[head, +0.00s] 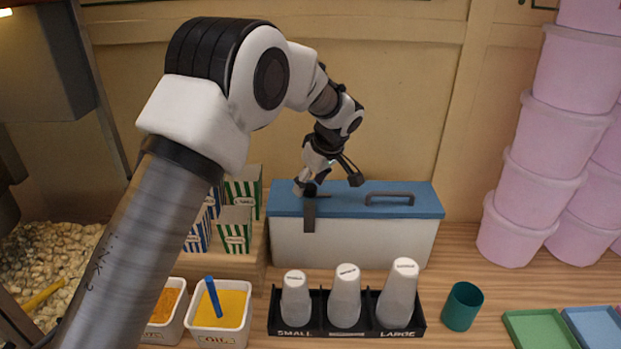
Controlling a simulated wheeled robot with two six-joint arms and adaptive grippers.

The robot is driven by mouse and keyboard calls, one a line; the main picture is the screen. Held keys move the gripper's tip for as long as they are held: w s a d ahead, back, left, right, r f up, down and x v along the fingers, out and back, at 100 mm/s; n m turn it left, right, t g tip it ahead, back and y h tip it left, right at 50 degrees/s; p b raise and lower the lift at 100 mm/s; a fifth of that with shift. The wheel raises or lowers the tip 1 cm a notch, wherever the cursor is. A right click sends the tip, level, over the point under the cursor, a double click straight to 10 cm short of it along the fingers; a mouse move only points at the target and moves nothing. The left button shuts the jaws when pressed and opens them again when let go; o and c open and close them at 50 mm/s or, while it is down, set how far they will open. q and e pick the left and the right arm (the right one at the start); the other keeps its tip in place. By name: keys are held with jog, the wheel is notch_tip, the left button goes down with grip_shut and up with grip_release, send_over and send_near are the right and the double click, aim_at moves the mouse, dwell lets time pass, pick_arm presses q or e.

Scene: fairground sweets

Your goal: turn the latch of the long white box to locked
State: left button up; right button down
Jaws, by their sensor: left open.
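The long white box (370,241) stands against the back wall with a blue lid (425,199) on it. A grey handle (390,195) sits on the lid's right half. A dark, narrow latch (309,217) hangs upright over the left part of the box's front, crossing the lid's edge. My left gripper (331,184) is open over the lid's left half, just above the latch. One finger is close to the latch's top; I cannot tell whether they touch. The gripper partly hides the lid. My right gripper is out of view.
A black rack (347,329) with upside-down cups labelled SMALL to LARGE stands in front of the box. A teal cup (462,306) is at its right. Striped cartons (236,229) are left of the box. Pink tubs (540,187) are stacked at the right. Sauce tubs (220,307) stand front left.

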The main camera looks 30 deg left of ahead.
pick_arm(q)
jog(key=shift+w+a+f, duration=0.15)
jog(key=shift+w+f, duration=0.7)
jog(key=shift+f, duration=0.05)
jog(key=shift+s+r, duration=0.15)
jog(key=shift+s, duration=0.1)
jog(key=shift+c, duration=0.7)
jog(key=shift+s+r, duration=0.2)
jog(key=shift+s, duration=0.05)
jog(key=c, duration=0.5)
grip_shut()
jog(key=shift+w+f, duration=0.1)
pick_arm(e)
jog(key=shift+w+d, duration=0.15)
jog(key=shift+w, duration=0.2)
